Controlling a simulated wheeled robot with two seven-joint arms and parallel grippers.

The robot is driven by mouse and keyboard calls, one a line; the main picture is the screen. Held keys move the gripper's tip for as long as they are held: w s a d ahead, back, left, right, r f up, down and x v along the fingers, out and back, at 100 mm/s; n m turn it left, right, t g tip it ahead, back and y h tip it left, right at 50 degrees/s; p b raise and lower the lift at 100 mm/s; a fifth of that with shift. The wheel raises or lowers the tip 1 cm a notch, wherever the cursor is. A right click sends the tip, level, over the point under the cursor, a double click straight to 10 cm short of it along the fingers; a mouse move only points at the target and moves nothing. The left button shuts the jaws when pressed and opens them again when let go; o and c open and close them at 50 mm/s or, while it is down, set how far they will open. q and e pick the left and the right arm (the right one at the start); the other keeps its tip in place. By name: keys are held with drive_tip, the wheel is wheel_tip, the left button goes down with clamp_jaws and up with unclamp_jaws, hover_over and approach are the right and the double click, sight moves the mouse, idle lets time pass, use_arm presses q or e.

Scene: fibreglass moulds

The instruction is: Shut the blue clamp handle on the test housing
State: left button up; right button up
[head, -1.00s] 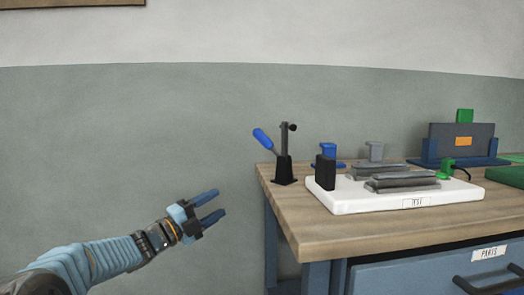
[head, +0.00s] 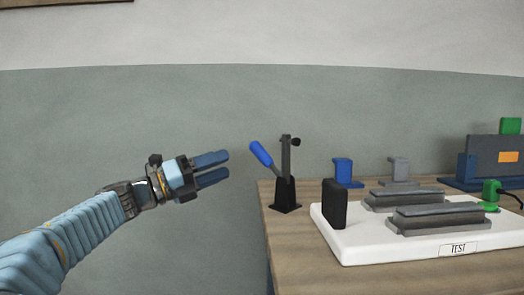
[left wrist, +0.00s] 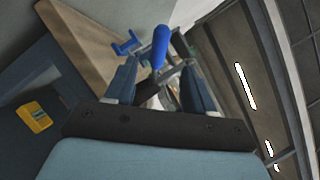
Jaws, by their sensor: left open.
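The blue clamp handle (head: 261,154) slants up and to the left from a dark upright clamp post (head: 286,170) on a black foot at the table's left end. The white test housing base (head: 345,247), labelled TEST, lies to the right of the clamp, with grey ribbed blocks (head: 437,219) and a black block (head: 334,204) on it. My left gripper (head: 227,166) is open and empty, left of the handle and apart from it. In the left wrist view the handle (left wrist: 160,45) shows ahead, between the lines of the open fingers (left wrist: 160,78). My right gripper is not in view.
The wooden table (head: 300,236) holds a blue bracket (head: 343,172), a grey bracket (head: 399,168) and a green plug (head: 490,190) with a black cable. A blue stand with a dark panel (head: 490,150) is at the right.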

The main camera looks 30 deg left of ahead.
sight(259, 152)
use_arm(q)
drive_tip(key=p+x, duration=0.1)
drive_tip(key=x, duration=0.9)
drive_tip(key=shift+w+d, duration=0.2)
drive_tip(key=shift+w, duration=0.1)
drive_tip(key=shift+c, duration=0.5)
clamp_jaws()
